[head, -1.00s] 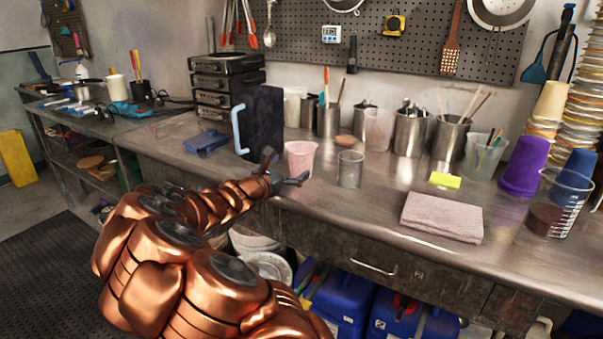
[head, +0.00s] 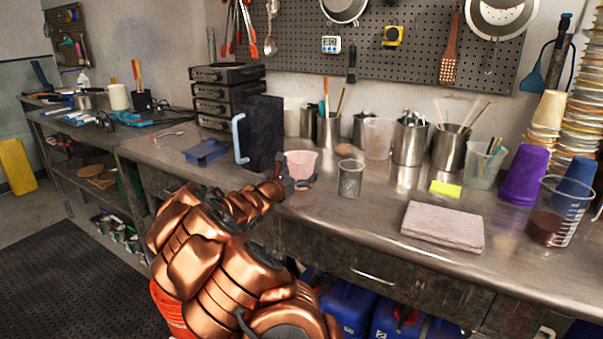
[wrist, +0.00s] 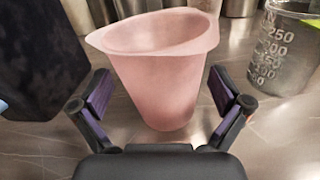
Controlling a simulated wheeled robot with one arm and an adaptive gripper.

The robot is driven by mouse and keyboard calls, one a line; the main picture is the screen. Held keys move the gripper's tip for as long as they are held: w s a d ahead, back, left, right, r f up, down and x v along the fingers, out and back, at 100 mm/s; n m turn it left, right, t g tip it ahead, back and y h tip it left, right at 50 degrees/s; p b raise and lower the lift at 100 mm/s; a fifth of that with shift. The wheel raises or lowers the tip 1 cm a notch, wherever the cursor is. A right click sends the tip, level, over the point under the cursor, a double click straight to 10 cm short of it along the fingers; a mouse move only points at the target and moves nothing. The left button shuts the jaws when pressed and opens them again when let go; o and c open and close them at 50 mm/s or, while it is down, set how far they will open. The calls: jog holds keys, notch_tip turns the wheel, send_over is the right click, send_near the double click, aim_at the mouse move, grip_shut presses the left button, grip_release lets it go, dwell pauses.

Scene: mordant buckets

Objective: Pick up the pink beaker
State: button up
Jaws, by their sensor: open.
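The pink beaker (head: 301,163) stands upright on the metal counter, near its front edge. My gripper (head: 298,185) is right at it, low on its near side. In the wrist view the pink beaker (wrist: 160,70) fills the middle, and my open gripper (wrist: 163,108) has one finger on each side of its lower body. Gaps show between the fingers and the beaker, so it is not clasped.
A clear graduated beaker (head: 350,178) stands close on the right; it also shows in the wrist view (wrist: 283,50). A dark upright block with a light blue handle (head: 262,133) stands close on the left. A folded cloth (head: 442,226) lies farther right on the counter (head: 345,222).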

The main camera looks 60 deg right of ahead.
jog(key=shift+d, duration=0.45)
jog(key=c, duration=1.2)
jog(key=shift+r, duration=0.2)
